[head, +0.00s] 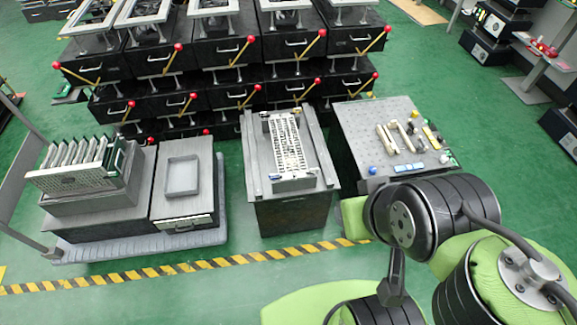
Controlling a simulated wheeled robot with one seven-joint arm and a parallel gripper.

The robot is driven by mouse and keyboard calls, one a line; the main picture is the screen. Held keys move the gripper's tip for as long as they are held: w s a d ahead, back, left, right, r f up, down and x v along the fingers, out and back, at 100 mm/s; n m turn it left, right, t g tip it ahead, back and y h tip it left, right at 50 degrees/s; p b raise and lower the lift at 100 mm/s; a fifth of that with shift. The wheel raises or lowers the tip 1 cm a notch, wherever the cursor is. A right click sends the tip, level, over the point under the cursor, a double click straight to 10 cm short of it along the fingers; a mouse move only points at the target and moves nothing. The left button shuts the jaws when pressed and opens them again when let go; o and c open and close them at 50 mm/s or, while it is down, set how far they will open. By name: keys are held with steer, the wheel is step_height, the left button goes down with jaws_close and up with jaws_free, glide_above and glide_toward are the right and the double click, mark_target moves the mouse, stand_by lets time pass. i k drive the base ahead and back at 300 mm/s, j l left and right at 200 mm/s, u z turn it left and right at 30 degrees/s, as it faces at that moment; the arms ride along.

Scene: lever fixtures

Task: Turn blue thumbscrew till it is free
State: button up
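A small blue knob (373,170), which looks like the blue thumbscrew, sits at the front left corner of the grey perforated table top (352,112) on the right. It is too small to tell how it is seated. Small blue parts (275,178) also show at the front of the long fixture on the middle bench; I cannot tell whether one is a thumbscrew. My black and green arm fills the lower right and covers the front of the perforated table. My gripper cannot be made out in this view.
Pale blocks, yellow parts and another blue piece (408,167) lie on the perforated table. The middle bench (290,208) stands left of it. A board rack (75,180) and a shallow tray (183,177) are at left. Red-knobbed lever units (230,55) stand behind. Green floor is open in front.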

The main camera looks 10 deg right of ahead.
mark_target(274, 176)
steer(key=i+j, duration=0.2)
steer(key=i, duration=0.3)
steer(key=i+j, duration=0.25)
steer(key=i, duration=0.25)
